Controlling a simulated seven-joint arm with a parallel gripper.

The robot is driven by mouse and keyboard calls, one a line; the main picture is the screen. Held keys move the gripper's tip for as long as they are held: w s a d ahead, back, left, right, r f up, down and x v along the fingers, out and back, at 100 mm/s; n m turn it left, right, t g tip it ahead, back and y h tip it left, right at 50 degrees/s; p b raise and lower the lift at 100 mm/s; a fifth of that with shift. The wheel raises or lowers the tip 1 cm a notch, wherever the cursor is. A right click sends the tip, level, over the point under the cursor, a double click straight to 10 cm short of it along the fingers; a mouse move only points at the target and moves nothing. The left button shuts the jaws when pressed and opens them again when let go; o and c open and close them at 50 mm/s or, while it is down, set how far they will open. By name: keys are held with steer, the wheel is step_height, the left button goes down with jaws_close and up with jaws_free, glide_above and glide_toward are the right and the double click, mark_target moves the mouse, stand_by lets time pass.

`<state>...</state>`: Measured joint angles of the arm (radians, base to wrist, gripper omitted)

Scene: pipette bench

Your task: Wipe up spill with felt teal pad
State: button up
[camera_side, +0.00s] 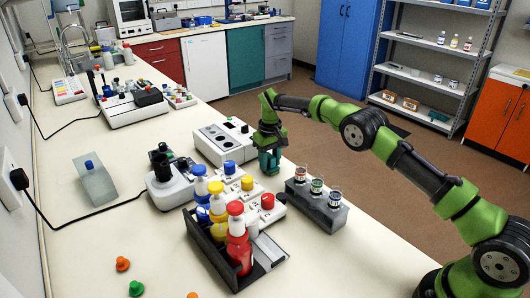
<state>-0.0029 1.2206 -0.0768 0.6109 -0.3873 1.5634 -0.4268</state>
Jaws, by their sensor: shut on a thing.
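My gripper (269,148) is at the middle of the bench, pointing down, shut on the teal felt pad (269,162). The pad shows as a small teal block below the green wrist, between a white instrument and a rack of vials. It is low over the bench; I cannot tell whether it touches the surface. I cannot make out the spill in this view; it may be hidden or too faint.
A white instrument (223,142) stands just left of my gripper. A grey rack (317,210) with several vials is to the right and nearer. A dark tray (206,243) with coloured-cap bottles stands in front. The bench (330,262) is clear at the front right.

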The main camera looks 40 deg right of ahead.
steer(key=shift+w+a+f, duration=0.1)
steer(key=shift+w+a, duration=0.05)
steer(key=shift+w, duration=0.05)
steer(key=shift+a, duration=0.9)
steer(key=shift+s, duration=2.95)
steer(key=shift+s+a, duration=0.2)
steer(key=shift+a, duration=0.95)
steer(key=shift+w, duration=3.15)
step_height(320, 180, up, 8)
steer(key=shift+r, duration=0.2)
